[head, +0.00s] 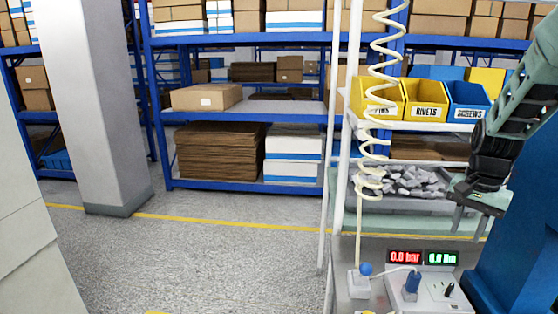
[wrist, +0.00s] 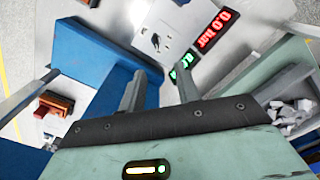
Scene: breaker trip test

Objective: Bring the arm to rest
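My gripper (head: 467,227) hangs at the right of the head view, fingers pointing down above the bench. Its two fingers stand apart with nothing seen between them, as the wrist view (wrist: 161,80) also shows. My arm reaches in from the upper right. Below the gripper is a light grey test box (head: 432,292) with a small black lever and a blue part on top. Behind it a red display (head: 404,257) reads 0.0 bar, and a green display (head: 441,258) appears to read 0.0 Nm.
A coiled cream hose (head: 375,100) hangs left of my arm, near a blue-knobbed valve (head: 365,269). Yellow bins (head: 425,95) and a blue bin (head: 467,97) sit on a shelf behind. A blue panel (head: 515,240) stands close at right. The floor at left is open.

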